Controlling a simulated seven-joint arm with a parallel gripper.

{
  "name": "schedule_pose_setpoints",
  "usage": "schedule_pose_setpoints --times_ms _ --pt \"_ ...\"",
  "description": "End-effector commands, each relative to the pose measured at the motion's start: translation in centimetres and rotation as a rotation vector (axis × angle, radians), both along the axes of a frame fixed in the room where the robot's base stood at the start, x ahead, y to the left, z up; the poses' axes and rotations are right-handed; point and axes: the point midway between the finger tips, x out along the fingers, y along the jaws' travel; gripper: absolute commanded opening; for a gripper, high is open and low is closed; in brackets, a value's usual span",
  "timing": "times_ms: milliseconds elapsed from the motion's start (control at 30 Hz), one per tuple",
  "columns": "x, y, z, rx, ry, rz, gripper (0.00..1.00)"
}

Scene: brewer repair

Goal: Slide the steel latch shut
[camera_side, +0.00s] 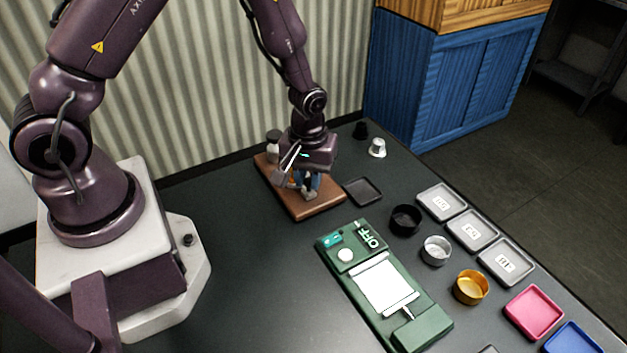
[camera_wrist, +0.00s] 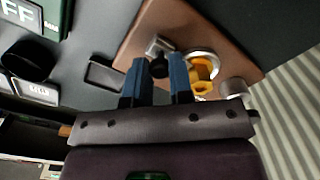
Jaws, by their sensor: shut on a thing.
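The green unit (camera_side: 340,265) lies flat on the table in the side view, with a pale panel (camera_side: 382,287) on it. A small steel rod-like piece, seemingly the latch (camera_side: 408,313), sits at the panel's near end; its exact position is too small to tell. My gripper (camera_side: 312,190) is away from this unit, low over the brown board (camera_side: 325,208). In the wrist view, its blue fingers (camera_wrist: 160,77) are shut around a small dark-ended piece (camera_wrist: 158,66) next to a steel block (camera_wrist: 158,45) on the board (camera_wrist: 140,40). The fingers partly hide the held piece.
A yellow-orange part with a pale ring (camera_wrist: 203,68) is close beside the fingers. A dark tray (camera_side: 363,191) lies right of the board. Black (camera_side: 406,218), silver (camera_side: 436,250) and gold (camera_side: 471,287) cups stand beside the green unit, near labelled trays (camera_side: 442,202).

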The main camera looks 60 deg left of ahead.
Motion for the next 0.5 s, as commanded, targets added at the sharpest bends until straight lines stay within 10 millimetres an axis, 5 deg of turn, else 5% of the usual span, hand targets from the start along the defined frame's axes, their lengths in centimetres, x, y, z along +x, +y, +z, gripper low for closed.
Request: schedule_pose_setpoints --times_ms 267,300,367,500 --pt "-0.01 0.70 0.05 0.004 -0.001 0.005 0.00" --pt "-0.01 0.72 0.05 0.004 -0.001 0.005 0.30" --pt "-0.01 0.71 0.05 0.004 -0.001 0.005 0.44" --pt "-0.01 0.57 0.04 0.002 -0.001 0.003 0.46"
